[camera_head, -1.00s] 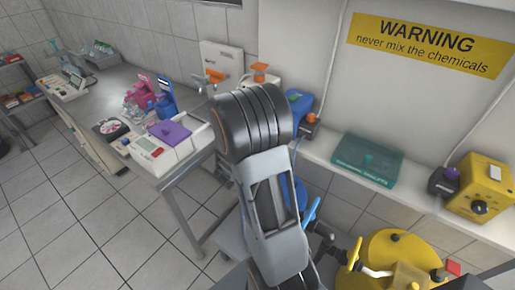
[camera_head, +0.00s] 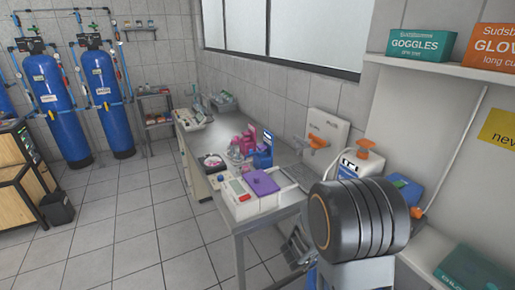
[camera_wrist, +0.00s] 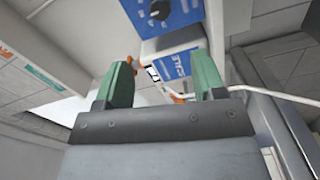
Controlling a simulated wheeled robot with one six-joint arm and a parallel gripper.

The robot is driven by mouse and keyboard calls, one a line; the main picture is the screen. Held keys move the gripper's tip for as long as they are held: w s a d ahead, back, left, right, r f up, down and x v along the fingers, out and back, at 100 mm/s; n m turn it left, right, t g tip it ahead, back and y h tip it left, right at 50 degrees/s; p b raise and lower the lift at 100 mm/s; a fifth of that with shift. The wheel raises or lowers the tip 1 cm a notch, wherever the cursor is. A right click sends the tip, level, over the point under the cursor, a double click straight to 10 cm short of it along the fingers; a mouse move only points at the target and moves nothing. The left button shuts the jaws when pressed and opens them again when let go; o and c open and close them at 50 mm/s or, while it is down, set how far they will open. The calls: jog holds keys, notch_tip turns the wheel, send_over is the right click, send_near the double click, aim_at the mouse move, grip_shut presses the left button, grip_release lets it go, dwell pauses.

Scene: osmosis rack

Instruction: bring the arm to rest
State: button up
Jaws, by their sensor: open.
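My arm (camera_head: 358,225) rises at the lower right of the head view, its dark ribbed joint in front of the bench's right end. My gripper is hidden in the head view. In the wrist view my gripper (camera_wrist: 163,88) shows two green fingers set well apart, with nothing held between them. Beyond the fingers are a blue-faced device (camera_wrist: 185,65) and a thin white tube (camera_wrist: 270,95). I cannot tell whether the fingers are close to them.
A steel bench (camera_head: 215,135) carries a white instrument with a purple top (camera_head: 262,183) and pink and blue items. A shelf (camera_head: 440,68) with goggles and gloves boxes is at the upper right. Blue tanks (camera_head: 105,90) stand far left. The tiled floor (camera_head: 130,215) is open.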

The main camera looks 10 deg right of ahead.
jog(key=w+a+f+m+t+y, duration=0.2)
jog(key=w+a+f+t+y, duration=0.1)
jog(key=w+a+f+y, duration=0.4)
jog(key=a+y, duration=0.9)
jog(key=s+a+r+n+g+y, duration=0.1)
jog(key=s+a+r+g, duration=0.2)
jog(key=s+r, duration=0.9)
jog(key=shift+s+a, duration=0.9)
jog(key=shift+s, duration=0.25)
